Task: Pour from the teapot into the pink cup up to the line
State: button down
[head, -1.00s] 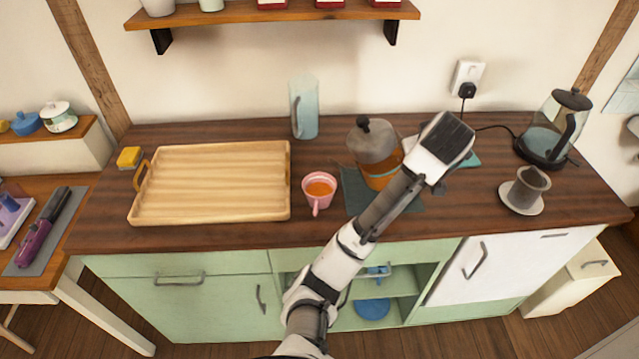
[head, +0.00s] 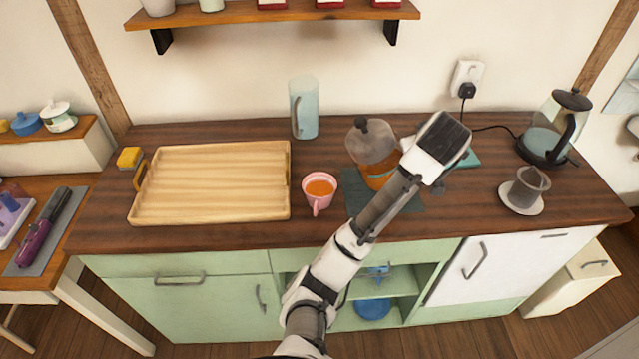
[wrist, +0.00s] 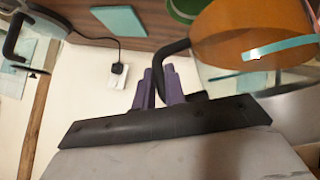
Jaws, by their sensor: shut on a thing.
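The teapot (head: 371,143) is clear with a grey lid and orange tea low in its body. It is tilted a little to the left, over the right side of a dark mat. My gripper (wrist: 163,82) is shut on its dark handle (wrist: 176,48); in the head view my wrist hides the fingers. The teapot's orange body (wrist: 240,32) fills the upper right of the wrist view. The pink cup (head: 318,199) stands upright left of the teapot, with orange tea inside. I cannot make out the line in it, nor any stream between spout and cup.
A wooden tray (head: 212,217) lies left of the cup. A pale blue pitcher (head: 306,110) stands behind it. The dark mat (head: 408,204) lies under the teapot. A kettle (head: 543,145) and a grey cup on a saucer (head: 526,190) stand at the right.

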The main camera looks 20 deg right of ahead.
jog(key=shift+a+r, duration=0.15)
jog(key=shift+a, duration=0.05)
jog(key=shift+w+a, duration=0.1)
dwell(0.6)
jog(key=shift+d, duration=0.2)
jog(key=shift+a, duration=0.25)
